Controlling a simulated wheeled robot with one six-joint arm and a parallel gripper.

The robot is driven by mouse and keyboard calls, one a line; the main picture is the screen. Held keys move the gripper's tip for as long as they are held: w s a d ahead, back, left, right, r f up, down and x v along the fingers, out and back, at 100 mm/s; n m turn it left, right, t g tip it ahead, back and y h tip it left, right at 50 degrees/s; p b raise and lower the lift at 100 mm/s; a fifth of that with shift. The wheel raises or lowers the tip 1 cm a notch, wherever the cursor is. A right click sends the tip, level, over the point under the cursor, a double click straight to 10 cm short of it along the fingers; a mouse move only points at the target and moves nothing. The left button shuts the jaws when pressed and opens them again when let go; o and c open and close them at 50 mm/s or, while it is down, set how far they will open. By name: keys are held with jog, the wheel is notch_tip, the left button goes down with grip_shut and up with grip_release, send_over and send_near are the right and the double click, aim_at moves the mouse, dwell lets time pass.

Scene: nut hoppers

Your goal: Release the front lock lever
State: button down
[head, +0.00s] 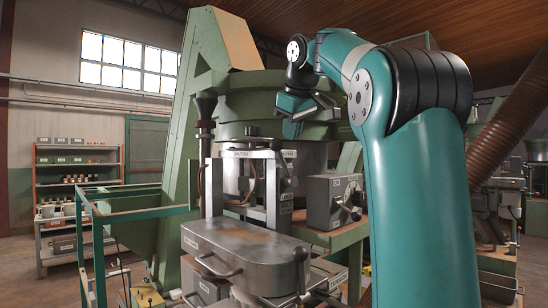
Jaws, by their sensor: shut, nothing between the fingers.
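A grey metal housing with a worn flat lid (245,245) stands low in front of the machine. A dark curved handle (215,267) sits on its left front side. An upright lever with a round dark knob (301,254) stands at its right end. I cannot tell for certain which of these is the front lock lever; no label on them is readable. My gripper (298,112) is shut and empty. It is high up, in front of the green hopper bowl, well above and apart from the housing and its levers.
A green hopper machine (270,95) fills the middle. A grey control box (333,200) with a handle stands right of its frame. Green rails (140,212) are at the left, shelves with bins (78,165) behind. My arm hides part of the right side.

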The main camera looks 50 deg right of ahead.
jog(key=shift+a+f+b, duration=0.1)
jog(key=shift+a+b, duration=0.2)
jog(key=shift+a, duration=0.15)
jog(key=shift+w+a+f+b, duration=0.1)
jog(key=shift+a+f+b, duration=0.05)
jog(key=shift+a+b, duration=0.7)
jog(key=shift+a, duration=0.1)
